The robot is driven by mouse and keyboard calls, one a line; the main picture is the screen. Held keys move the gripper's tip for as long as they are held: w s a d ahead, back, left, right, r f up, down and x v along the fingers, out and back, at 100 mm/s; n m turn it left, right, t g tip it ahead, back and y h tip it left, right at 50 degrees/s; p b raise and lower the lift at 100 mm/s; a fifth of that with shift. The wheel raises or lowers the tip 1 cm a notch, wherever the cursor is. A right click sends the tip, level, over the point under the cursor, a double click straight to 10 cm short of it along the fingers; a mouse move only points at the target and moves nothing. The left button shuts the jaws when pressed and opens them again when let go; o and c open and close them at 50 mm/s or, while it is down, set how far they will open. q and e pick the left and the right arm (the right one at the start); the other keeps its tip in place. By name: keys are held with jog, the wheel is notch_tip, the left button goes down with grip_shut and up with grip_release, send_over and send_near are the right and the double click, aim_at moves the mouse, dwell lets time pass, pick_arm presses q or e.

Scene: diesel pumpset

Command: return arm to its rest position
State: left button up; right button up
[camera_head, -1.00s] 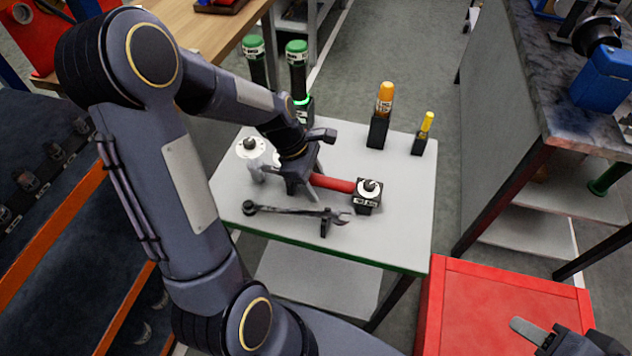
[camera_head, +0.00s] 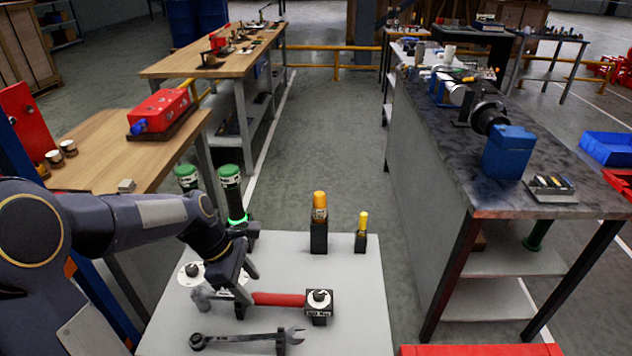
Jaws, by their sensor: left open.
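My left arm comes in from the left, and its left gripper (camera_head: 246,286) is over the small light-grey table (camera_head: 350,290). The jaws are open at the head end of a red-handled hammer (camera_head: 280,299). The hammer's grey head shows to the left of the jaws, and the handle's right end meets a black block (camera_head: 319,307). I cannot tell whether the fingers touch the hammer. The right gripper is not in view.
A wrench (camera_head: 245,339) lies at the table's front. Two green-capped tools (camera_head: 231,190) stand behind the gripper. An orange-topped tool (camera_head: 320,207) and a yellow-topped one (camera_head: 362,222) stand upright at the back. A dark workbench (camera_head: 470,160) is at right.

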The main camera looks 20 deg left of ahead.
pick_arm(q)
jog(key=s+d+r+m+t+p, duration=0.1)
jog(key=s+d+r+m+t, duration=0.1)
jog(key=s+r+m, duration=0.3)
jog(key=s+d+r+m+t+p, duration=0.1)
jog(key=s+d+r+m, duration=0.4)
jog(key=s+m, duration=0.6)
jog(key=m+t, duration=0.1)
jog(key=m, duration=0.2)
jog(key=shift+s+y, duration=0.15)
jog(key=shift+y, duration=0.15)
